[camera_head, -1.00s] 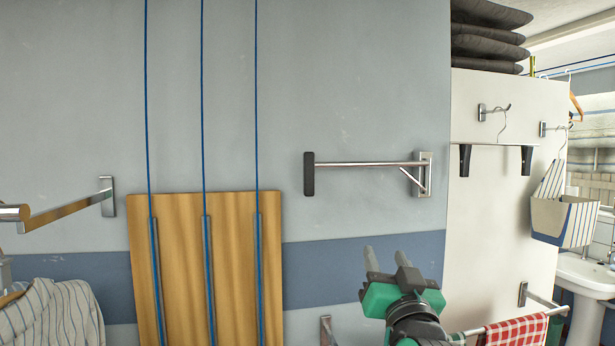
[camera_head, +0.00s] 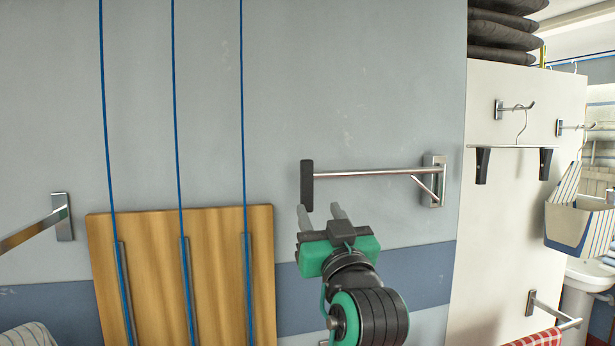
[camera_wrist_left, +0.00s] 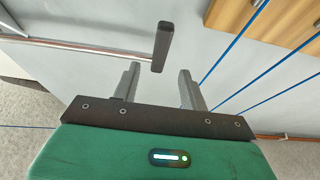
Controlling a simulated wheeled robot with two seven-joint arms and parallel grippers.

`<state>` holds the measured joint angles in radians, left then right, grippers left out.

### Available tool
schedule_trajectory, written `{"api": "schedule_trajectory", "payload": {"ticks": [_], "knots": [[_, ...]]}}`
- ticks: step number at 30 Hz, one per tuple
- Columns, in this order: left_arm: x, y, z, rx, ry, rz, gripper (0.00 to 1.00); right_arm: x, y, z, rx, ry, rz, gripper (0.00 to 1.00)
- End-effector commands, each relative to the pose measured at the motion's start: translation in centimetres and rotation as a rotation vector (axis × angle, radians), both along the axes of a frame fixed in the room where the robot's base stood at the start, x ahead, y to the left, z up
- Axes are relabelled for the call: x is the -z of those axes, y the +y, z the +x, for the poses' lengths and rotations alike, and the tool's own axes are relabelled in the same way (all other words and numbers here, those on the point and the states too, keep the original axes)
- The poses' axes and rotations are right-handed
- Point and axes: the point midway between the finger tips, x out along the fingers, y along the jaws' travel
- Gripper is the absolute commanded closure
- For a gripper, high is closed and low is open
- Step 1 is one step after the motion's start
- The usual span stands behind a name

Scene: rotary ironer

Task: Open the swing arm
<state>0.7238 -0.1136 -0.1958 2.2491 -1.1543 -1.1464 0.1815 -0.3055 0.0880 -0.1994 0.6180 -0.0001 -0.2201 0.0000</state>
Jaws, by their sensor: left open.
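The swing arm (camera_head: 375,172) is a chrome rod with a diagonal brace, fixed to a wall bracket (camera_head: 434,181) at its right end. It lies roughly along the grey wall. A black upright handle (camera_head: 307,185) caps its left end. My left gripper (camera_head: 320,211) is open and empty, just below the handle and slightly right of it in the head view. In the left wrist view the handle (camera_wrist_left: 162,46) lies beyond the open left gripper (camera_wrist_left: 159,70), its lower end between the fingers in the picture; I see no contact. My right gripper is not in view.
A wooden board (camera_head: 185,280) with blue cords (camera_head: 177,120) hangs left of the gripper. Another chrome bar (camera_head: 35,230) juts out at far left. A white panel (camera_head: 510,230) with hooks and a hanger stands at right. The wall above the swing arm is clear.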

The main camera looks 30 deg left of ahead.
Motion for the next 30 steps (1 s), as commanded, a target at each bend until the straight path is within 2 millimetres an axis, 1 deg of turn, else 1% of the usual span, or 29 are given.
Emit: {"api": "schedule_trajectory", "payload": {"ticks": [1, 6, 12, 15, 17, 28, 30], "knots": [[-1.0, 0.8, 0.6, -0.004, 0.004, 0.002, 0.56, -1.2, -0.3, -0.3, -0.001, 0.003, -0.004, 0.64], [-2.1, 3.0, 2.5, -0.004, 0.004, 0.002, 0.56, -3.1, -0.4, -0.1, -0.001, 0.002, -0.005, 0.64], [-3.1, 5.0, 4.3, -0.001, 0.003, 0.0, 0.56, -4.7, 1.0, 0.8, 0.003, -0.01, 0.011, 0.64], [-3.3, 5.6, 4.8, -0.001, 0.003, 0.0, 0.56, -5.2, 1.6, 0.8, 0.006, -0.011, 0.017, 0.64], [-3.3, 5.9, 5.0, -0.002, 0.002, -0.001, 0.56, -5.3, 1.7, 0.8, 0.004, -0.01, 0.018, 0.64], [-3.3, 6.2, 5.3, 0.0, 0.001, -0.002, 0.56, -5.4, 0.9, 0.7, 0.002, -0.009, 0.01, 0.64], [-3.3, 6.1, 5.3, 0.0, 0.001, -0.002, 0.7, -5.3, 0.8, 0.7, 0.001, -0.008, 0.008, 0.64]]}}
